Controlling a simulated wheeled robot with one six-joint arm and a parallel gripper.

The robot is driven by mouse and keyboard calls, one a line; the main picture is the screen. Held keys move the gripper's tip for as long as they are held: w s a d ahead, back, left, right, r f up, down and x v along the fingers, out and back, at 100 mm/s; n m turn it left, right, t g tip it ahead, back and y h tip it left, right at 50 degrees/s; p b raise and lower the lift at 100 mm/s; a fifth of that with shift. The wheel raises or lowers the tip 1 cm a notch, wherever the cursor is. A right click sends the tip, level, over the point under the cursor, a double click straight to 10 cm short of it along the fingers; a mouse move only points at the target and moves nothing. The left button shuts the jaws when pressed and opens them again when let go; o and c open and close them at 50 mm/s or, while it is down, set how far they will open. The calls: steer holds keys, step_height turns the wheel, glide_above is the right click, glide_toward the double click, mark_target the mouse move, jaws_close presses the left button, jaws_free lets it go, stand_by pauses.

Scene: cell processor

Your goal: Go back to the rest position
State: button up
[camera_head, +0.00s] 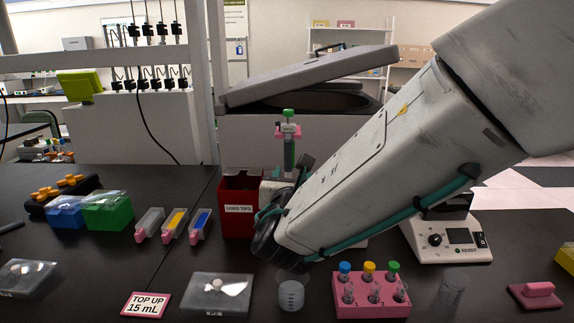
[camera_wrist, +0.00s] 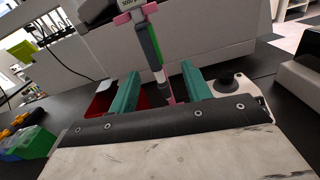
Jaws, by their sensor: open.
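My gripper (camera_wrist: 158,82) is open in the wrist view, with its two teal fingers apart. An upright pipette-like tool with a green body and pink collar (camera_wrist: 153,45) shows in the gap between them, with no clear contact. I cannot tell whether it stands between the fingers or just beyond. In the head view this tool (camera_head: 289,140) stands behind the red bin, near the middle. My arm reaches down from the upper right there and hides most of the gripper. The rest position itself is not marked in either view.
The red used-tips bin (camera_head: 238,205) stands left of my arm's end. In front are a cup (camera_head: 291,293), a pink rack with capped tubes (camera_head: 371,297) and a clear pack (camera_head: 217,294). A white device (camera_head: 449,240) is at right. A large grey-lidded machine (camera_head: 310,78) stands behind.

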steer(key=s+d+f+m+g+h, duration=0.35)
steer(key=s+d+m+g, duration=0.3)
steer(key=d+m, duration=0.4)
steer(key=s+d+f+m+g+h, duration=0.2)
steer(key=s+d+m+g+h, duration=0.2)
steer(key=s+d+m+g, duration=0.45)
steer(key=s+d+r+m+y, duration=0.1)
steer(key=s+d+m+y, duration=0.1)
steer(key=s+m+y, duration=0.2)
steer(key=s+d+r+m+g+y, duration=0.1)
steer(key=s+d+m+y, duration=0.2)
steer(key=s+m, duration=0.8)
steer(key=shift+d+y, duration=0.25)
steer(key=shift+y, duration=0.6)
steer(key=shift+s, duration=0.1)
